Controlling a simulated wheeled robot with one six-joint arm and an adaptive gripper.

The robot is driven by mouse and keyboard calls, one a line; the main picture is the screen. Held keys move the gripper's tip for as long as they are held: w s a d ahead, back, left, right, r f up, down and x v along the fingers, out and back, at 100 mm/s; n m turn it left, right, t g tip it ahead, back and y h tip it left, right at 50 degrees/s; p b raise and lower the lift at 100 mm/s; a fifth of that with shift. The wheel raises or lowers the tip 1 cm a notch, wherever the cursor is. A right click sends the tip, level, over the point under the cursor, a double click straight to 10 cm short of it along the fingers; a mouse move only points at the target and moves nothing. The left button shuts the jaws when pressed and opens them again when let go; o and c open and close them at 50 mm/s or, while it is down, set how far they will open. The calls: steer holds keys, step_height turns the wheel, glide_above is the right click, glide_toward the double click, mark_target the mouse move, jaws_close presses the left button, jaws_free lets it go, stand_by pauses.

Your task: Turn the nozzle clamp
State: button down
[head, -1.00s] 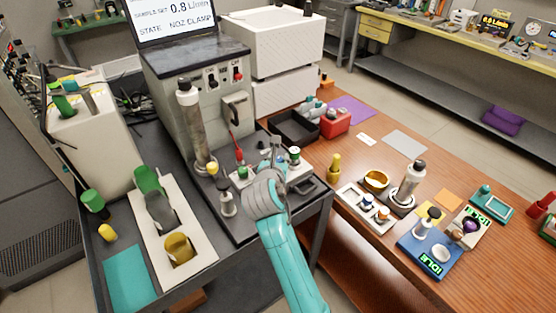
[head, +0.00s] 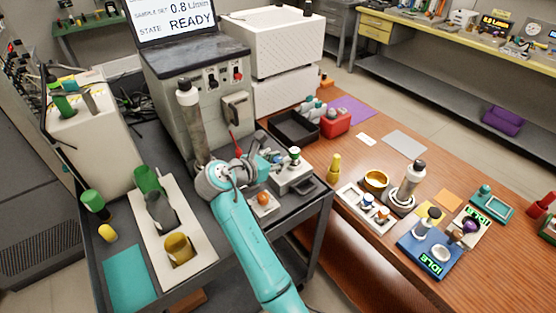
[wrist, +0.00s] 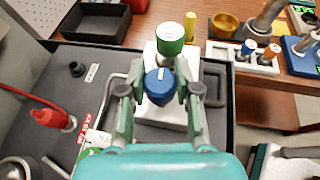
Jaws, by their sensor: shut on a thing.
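A blue knob (wrist: 160,86) with a white mark on top, apparently the nozzle clamp, sits at the white block in the wrist view. My gripper (wrist: 160,82) has one finger on each side of it and is shut on it. The machine's screen (head: 180,20) reads READY.
A red-handled part (wrist: 52,119) stands left of my gripper. A tall grey column (head: 190,125) rises close behind my wrist. An orange knob (head: 264,197) shows in front of my gripper. A black tray (head: 294,128) and red box (head: 335,122) lie beyond.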

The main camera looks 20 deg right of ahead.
mark_target(278, 159)
steer(key=shift+m+g, duration=0.4)
steer(key=shift+g, duration=0.1)
steer(key=c, duration=1.1)
jaws_free()
step_height(278, 159, up, 10)
steer(key=shift+f, duration=0.1)
